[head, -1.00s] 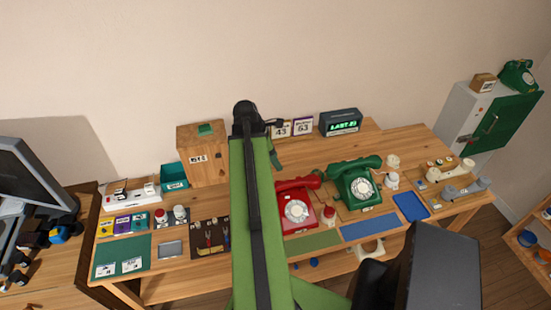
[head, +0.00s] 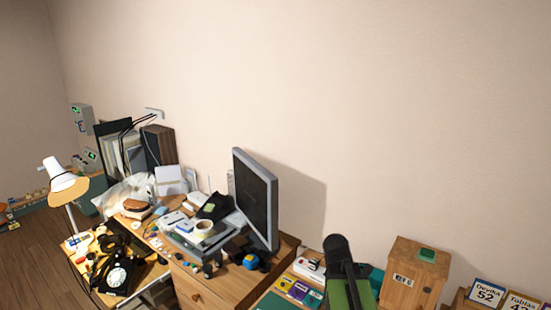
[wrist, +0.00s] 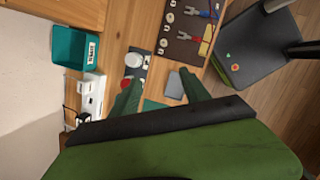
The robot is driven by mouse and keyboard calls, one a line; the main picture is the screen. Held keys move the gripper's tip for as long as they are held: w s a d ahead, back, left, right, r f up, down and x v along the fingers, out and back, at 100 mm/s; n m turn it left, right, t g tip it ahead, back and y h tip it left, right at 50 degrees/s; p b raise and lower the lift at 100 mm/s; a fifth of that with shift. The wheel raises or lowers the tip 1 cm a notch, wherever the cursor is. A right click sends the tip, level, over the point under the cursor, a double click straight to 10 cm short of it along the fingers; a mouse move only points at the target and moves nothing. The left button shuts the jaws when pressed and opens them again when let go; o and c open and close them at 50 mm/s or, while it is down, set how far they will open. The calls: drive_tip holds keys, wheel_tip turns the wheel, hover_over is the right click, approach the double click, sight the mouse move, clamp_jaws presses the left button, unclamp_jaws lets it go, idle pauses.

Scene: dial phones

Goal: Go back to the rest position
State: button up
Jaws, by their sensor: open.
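My gripper (wrist: 160,84) shows in the wrist view with its two green fingers spread and nothing between them. It is over the wooden workbench, above a small grey pad (wrist: 175,85) and beside a dark strip holding a white round part (wrist: 134,60). In the head view only the upper part of my green arm shows at the bottom, right of centre; the fingers are hidden there. The gripper's height above the bench is hard to tell.
In the wrist view a teal bin (wrist: 75,47) and white power strip (wrist: 93,95) lie left, a tool mat (wrist: 185,30) ahead.

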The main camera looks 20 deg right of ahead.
drive_tip(key=a+f+m+y, duration=0.1)
drive_tip(key=a+m, duration=0.5)
drive_tip(key=a, duration=0.5)
drive_tip(key=w+a+f+m+y+b, duration=0.1)
drive_tip(key=a+f+m+y, duration=0.1)
drive_tip(key=a+m, duration=0.5)
drive_tip(key=a, duration=0.4)
drive_tip(key=shift+w+a+t, duration=0.3)
drive_tip(key=shift+a, duration=0.05)
